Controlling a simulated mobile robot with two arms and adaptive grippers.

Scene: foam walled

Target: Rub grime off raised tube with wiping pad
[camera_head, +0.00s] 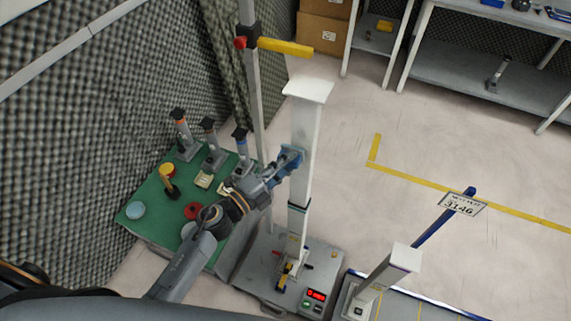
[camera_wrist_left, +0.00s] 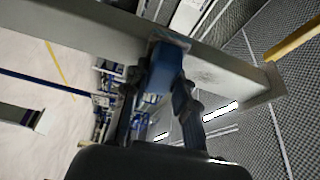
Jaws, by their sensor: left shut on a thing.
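The raised tube (camera_head: 303,140) is a white square post standing upright on a grey base, with a wider flat cap on top. In the left wrist view the tube (camera_wrist_left: 228,76) crosses the picture at a slant, with a faint dark smudge of grime (camera_wrist_left: 203,73) to the right of the pad. My left gripper (camera_head: 280,169) is shut on the blue wiping pad (camera_head: 291,157). The pad is at the side of the tube's middle and appears to touch it. In the left wrist view the pad (camera_wrist_left: 166,68) sits between both fingers and hides the tube surface behind it. My right gripper is not in view.
A grey pole with a yellow bar (camera_head: 285,47) stands just behind the tube. A green-topped bench (camera_head: 150,220) with levers and buttons lies left. The base has a red display (camera_head: 316,295). Open floor lies beyond.

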